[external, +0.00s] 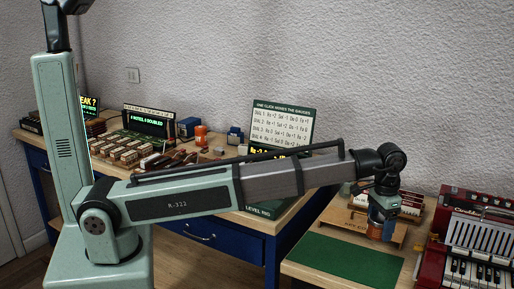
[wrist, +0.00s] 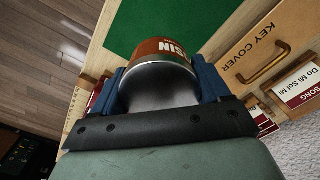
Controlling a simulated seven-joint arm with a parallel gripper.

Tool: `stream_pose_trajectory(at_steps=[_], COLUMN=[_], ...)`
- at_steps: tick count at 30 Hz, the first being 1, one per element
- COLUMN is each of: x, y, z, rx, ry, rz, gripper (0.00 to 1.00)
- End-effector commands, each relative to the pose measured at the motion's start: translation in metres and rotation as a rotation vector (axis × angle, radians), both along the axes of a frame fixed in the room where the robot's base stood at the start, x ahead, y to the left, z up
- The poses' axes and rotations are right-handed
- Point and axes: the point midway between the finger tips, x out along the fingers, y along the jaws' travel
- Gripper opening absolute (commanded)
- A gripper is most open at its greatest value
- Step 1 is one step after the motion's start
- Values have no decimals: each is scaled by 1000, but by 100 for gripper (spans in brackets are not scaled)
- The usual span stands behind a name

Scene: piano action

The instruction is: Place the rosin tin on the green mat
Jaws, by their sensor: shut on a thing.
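The rosin tin (wrist: 162,52), a round tin with a brown-orange label reading "SIN", is held between the blue fingers of my gripper (wrist: 165,85) in the wrist view. In the external view my gripper (external: 382,222) points down with the orange-brown tin (external: 376,231) at its tip. The green mat (external: 345,262) lies flat on the right-hand bench, and the held tin appears near its back right edge. The mat (wrist: 205,18) also shows beyond the tin in the wrist view. The exact height of the tin above the bench is hard to tell.
A wooden key cover box (wrist: 268,62) with a brass handle stands beside the mat; it also shows behind my gripper in the external view (external: 352,222). A red accordion (external: 475,235) is at the right. The mat's visible surface is clear.

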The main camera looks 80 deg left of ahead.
Motion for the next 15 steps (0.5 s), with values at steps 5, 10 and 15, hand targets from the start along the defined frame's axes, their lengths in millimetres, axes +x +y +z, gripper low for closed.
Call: stream_pose_trajectory(at_steps=[5,10,15], x=[0,0,-1], y=[0,0,0], z=[-15,-31,-58], rx=[0,0,0], ry=[1,0,1], rz=[0,0,0], gripper=[40,40,40])
